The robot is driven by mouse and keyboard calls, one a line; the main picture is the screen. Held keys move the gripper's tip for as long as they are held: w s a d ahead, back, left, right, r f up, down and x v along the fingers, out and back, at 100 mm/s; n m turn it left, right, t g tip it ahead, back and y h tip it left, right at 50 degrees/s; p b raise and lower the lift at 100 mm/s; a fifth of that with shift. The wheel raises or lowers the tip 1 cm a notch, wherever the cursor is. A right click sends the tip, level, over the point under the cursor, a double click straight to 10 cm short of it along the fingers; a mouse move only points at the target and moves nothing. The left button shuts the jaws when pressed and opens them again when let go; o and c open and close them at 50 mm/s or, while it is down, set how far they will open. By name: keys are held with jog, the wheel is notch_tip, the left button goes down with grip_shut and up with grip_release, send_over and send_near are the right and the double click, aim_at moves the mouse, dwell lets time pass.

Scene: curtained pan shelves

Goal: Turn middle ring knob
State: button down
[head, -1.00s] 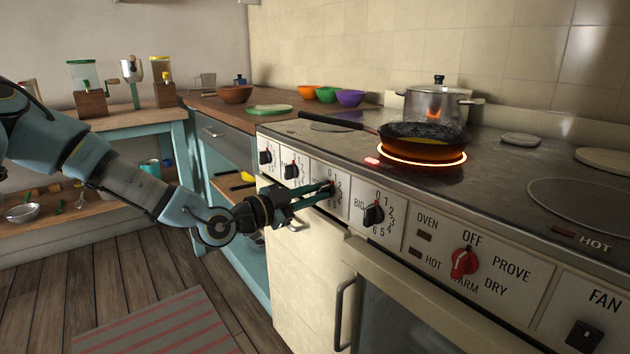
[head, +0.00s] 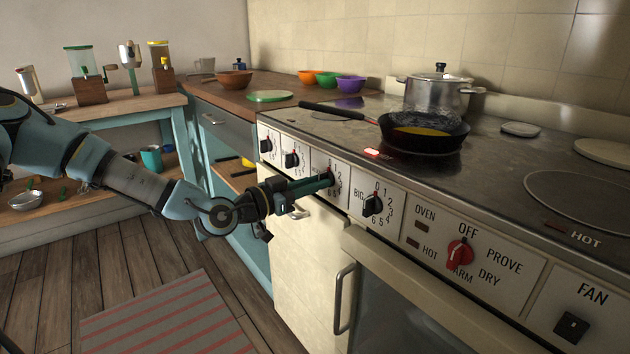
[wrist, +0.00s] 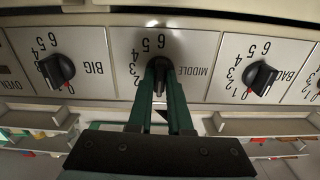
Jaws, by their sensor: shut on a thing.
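The middle ring knob (wrist: 159,76) is a black knob on a white panel marked MIDDLE on the stove front. In the wrist view it stands between the two green fingers of my gripper (wrist: 160,66), which is shut on it. In the head view my gripper (head: 328,180) reaches the panel from the left and mostly hides this knob. The wrist view is upside down, and the fingers cover the lower numbers of the dial. The black pan (head: 420,140) stands on a ring that shows no glow.
The BIG knob (head: 373,205) is close on the right, and two black knobs (head: 291,159) are on the left. A red oven knob (head: 459,254) is farther right. An oven handle (head: 343,300) juts out below. A red light (head: 372,152) is lit on the hob.

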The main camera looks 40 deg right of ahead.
jog(key=c, duration=0.8)
grip_release()
jog(key=shift+r, duration=0.1)
jog(key=shift+a, duration=0.9)
jog(key=a, duration=0.6)
jog(key=shift+w, duration=0.2)
